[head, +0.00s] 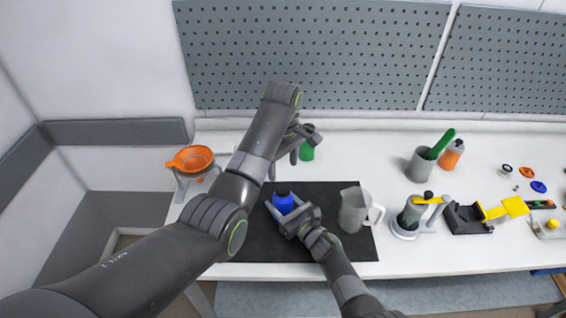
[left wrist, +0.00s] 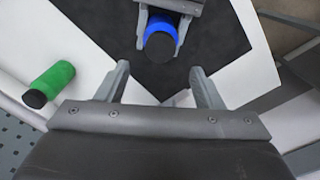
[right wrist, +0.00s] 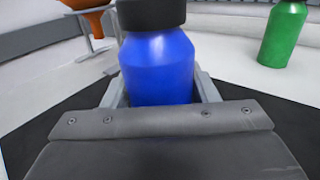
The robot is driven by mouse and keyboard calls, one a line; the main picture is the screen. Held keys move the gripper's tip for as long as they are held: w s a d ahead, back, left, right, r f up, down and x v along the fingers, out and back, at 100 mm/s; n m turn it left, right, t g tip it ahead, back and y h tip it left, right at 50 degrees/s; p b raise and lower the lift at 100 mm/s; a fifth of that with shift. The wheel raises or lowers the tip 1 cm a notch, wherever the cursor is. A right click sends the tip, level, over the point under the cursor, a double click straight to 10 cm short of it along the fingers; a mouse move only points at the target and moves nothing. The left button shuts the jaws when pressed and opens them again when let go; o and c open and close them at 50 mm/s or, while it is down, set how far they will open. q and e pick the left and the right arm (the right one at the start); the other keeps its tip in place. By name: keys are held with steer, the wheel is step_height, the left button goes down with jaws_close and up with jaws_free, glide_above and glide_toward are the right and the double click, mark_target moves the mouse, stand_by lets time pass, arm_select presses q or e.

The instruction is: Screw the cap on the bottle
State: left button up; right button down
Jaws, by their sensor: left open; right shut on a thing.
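A blue bottle (head: 284,204) stands upright on the black mat (head: 248,247), and it also shows in the left wrist view (left wrist: 176,28) and the right wrist view (right wrist: 158,72). A black cap (right wrist: 152,13) sits on its top; whether it is screwed tight cannot be told. The cap also shows in the left wrist view (left wrist: 160,47). My right gripper (head: 287,208) is shut on the bottle's body, one finger on each side. My left gripper (head: 284,155) is open and empty, behind and above the bottle. In the left wrist view, its fingers (left wrist: 160,72) are apart from the cap.
A green bottle (head: 307,150) with a black top stands behind the mat. A grey jug (head: 353,210) stands on the mat's right part. An orange funnel (head: 192,158) on a stand is at left. A grey cup, an orange bottle and a yellow-handled device stand at right.

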mark_target(283, 187)
arm_select(q)
step_height(283, 187, down, 8)
steer(key=shift+r, duration=0.15)
stand_by(0.4)
steer(key=c, duration=1)
steer(key=m, duration=0.5)
steer(key=shift+m, duration=0.3)
steer(key=shift+c, duration=0.2)
steer(key=m, duration=0.4)
steer(key=shift+m, duration=0.3)
steer(key=m, duration=0.4)
steer(key=shift+m, duration=0.4)
steer(key=m, duration=0.6)
steer(key=o, duration=1.2)
